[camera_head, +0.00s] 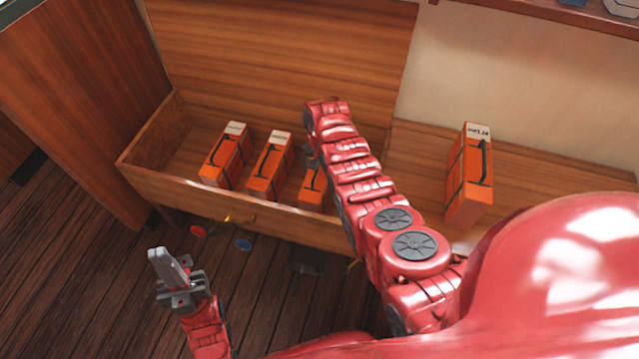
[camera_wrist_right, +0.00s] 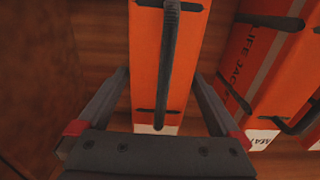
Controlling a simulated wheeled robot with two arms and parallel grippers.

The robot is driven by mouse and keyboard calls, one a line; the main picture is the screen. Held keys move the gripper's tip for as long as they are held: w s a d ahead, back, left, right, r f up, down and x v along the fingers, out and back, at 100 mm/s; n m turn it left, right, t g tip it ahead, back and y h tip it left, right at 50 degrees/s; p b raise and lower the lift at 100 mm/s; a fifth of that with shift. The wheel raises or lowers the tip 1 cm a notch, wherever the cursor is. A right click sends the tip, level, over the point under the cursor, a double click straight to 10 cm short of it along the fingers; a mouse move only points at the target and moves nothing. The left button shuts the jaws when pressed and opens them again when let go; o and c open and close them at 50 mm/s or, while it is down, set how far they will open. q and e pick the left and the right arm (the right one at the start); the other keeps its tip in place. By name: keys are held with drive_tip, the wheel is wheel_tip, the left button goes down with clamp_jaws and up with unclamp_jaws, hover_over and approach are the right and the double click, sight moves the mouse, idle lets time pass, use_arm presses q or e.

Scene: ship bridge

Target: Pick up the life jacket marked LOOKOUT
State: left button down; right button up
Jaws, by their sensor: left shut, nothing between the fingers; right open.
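Three orange life jackets stand in the open bench locker: a left one (camera_head: 226,160), a middle one (camera_head: 270,170) and a right one (camera_head: 313,187) partly hidden by my right arm. Their white top labels are too small or hidden to read, so I cannot tell which says LOOKOUT. In the right wrist view my right gripper (camera_wrist_right: 163,80) is open, its fingers on either side of an orange jacket (camera_wrist_right: 146,62) with a dark strap handle. Contact is not clear. My left gripper (camera_head: 168,268) is shut and empty, low in front of the locker.
Another orange jacket (camera_head: 468,180) stands on the closed bench top (camera_head: 420,150) at the right. The locker's wooden front wall (camera_head: 185,190) and raised lid (camera_head: 290,60) bound the jackets. A neighbouring jacket (camera_wrist_right: 262,60) is close on the right in the wrist view.

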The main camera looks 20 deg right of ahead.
wheel_tip(320, 180, down, 3)
drive_tip(key=shift+f+b, duration=0.2)
drive_tip(key=shift+b, duration=0.35)
clamp_jaws()
